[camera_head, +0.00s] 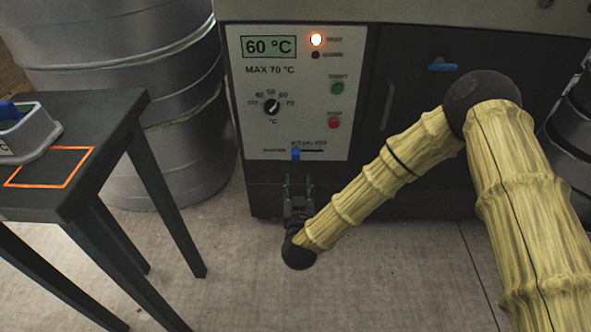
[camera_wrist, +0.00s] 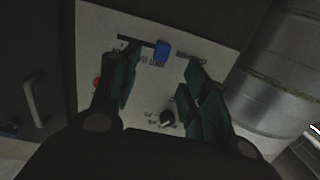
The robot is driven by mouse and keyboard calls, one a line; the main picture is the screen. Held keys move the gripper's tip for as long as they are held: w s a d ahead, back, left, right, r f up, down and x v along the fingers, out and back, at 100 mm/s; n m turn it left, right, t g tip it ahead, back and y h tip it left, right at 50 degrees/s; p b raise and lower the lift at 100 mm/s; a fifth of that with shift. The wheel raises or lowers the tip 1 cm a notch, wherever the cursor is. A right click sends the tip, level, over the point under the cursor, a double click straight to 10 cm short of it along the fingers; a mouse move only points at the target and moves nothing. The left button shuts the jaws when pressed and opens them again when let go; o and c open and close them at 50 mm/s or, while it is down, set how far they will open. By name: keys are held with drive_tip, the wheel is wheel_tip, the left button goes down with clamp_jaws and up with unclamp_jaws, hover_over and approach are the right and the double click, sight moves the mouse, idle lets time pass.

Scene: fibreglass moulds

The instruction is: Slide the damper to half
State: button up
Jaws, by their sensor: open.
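The damper is a blue slider knob (camera_head: 295,153) in a dark horizontal slot low on the white control panel (camera_head: 256,85). In the wrist view, which is turned over, the knob (camera_wrist: 163,49) shows with the slot running left. My gripper (camera_head: 298,181) is just below the knob in the head view, fingers pointing up. In the wrist view my gripper (camera_wrist: 161,60) is open and empty, the knob appearing between its fingertips. I see no contact; the remaining depth is unclear.
The panel carries a display (camera_head: 269,46) reading 60 °C, a dial (camera_head: 272,106), a green button (camera_head: 337,88) and a red button (camera_head: 334,123). A dark table (camera_head: 110,115) with a grey tray (camera_head: 32,137) stands left. Metal drums (camera_head: 185,150) stand behind it.

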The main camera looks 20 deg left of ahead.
sight(296, 157)
drive_tip(key=shift+t, duration=0.4)
drive_tip(key=b+x, duration=0.1)
drive_tip(key=x, duration=0.3)
drive_tip(key=b+x, duration=0.1)
drive_tip(key=x, duration=0.3)
drive_tip(key=b+x, duration=0.2)
drive_tip(key=x, duration=0.1)
drive_tip(key=shift+w+a+r, duration=0.25)
drive_tip(key=shift+w+a, duration=0.05)
drive_tip(key=shift+a, duration=0.1)
clamp_jaws()
